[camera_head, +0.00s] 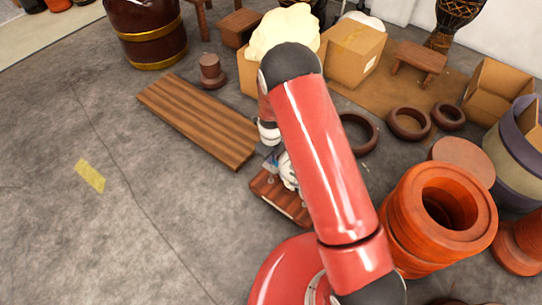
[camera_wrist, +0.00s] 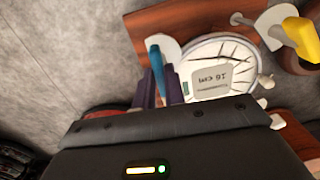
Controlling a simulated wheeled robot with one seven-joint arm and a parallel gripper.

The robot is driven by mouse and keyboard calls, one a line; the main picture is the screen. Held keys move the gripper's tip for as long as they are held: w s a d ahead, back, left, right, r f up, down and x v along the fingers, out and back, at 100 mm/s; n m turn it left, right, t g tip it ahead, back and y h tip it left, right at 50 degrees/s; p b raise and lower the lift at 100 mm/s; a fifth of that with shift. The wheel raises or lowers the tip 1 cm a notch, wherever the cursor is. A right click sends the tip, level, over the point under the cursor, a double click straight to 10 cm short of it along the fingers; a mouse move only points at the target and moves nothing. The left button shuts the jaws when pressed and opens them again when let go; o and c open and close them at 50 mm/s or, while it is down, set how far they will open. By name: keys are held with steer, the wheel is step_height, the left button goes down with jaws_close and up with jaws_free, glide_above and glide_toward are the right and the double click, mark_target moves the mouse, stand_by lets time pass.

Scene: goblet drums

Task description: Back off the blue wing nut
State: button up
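In the wrist view the blue wing nut (camera_wrist: 156,62) stands up in front of a white plate, left of a round white disc (camera_wrist: 225,65) with a printed label. My gripper (camera_wrist: 161,84) has its two dark fingers close on either side of the blue wing nut, with its lower part between them. They appear to press on it; the contact is partly hidden. A yellow wing nut (camera_wrist: 302,38) is at the upper right.
The assembly sits on a reddish wooden base (camera_head: 276,198). A long wooden plank (camera_head: 198,118) lies behind it to the left. Orange ring-shaped pieces (camera_head: 400,225) stand close on the right. Dark rings (camera_head: 408,122) lie beyond.

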jaws_close()
steer(key=shift+n, duration=0.4)
steer(key=n+b, duration=0.2)
steer(key=n, duration=0.3)
steer(key=shift+f, duration=0.1)
steer(key=n+b, duration=0.1)
steer(key=n, duration=0.3)
steer(key=n+b, duration=0.1)
steer(key=n, duration=0.2)
steer(key=shift+n, duration=0.4)
steer(key=n+b, duration=0.2)
steer(key=n, duration=0.4)
steer(key=n+b, duration=0.1)
steer(key=n, duration=0.4)
steer(key=shift+n, duration=0.4)
